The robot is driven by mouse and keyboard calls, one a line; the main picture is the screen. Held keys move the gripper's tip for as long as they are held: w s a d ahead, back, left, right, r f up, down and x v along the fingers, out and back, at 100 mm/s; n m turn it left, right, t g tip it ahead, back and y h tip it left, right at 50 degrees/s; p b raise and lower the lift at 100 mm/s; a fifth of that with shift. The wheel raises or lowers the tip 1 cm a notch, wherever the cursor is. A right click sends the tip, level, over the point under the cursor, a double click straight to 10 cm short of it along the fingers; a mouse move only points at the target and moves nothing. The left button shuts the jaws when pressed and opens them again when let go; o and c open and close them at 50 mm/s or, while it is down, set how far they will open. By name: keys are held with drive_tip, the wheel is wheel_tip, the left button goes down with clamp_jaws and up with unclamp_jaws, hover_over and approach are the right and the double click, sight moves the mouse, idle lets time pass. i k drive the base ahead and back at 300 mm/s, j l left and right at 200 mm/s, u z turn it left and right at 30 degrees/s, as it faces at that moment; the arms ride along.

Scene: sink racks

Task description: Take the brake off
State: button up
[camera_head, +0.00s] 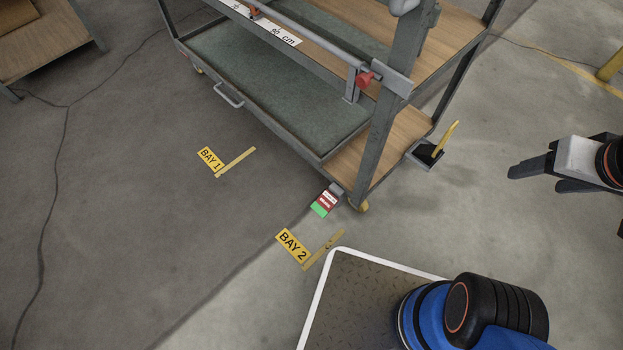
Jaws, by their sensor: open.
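A grey metal rack cart (388,130) with wooden and green-matted shelves stands at the top centre. I cannot tell for sure which of these is the brake. My gripper (535,180) is at the right edge, open and empty, to the right of the lever and apart from the cart.
Floor signs BAY 1 (210,160) and BAY 2 (293,246) lie left of and before the cart, each with a yellow strip. A red knob (364,79) sits on the cart's rail. A wooden table (45,42) stands top left. The left floor is clear.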

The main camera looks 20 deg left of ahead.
sight(326, 201)
drive_tip(key=u, duration=1)
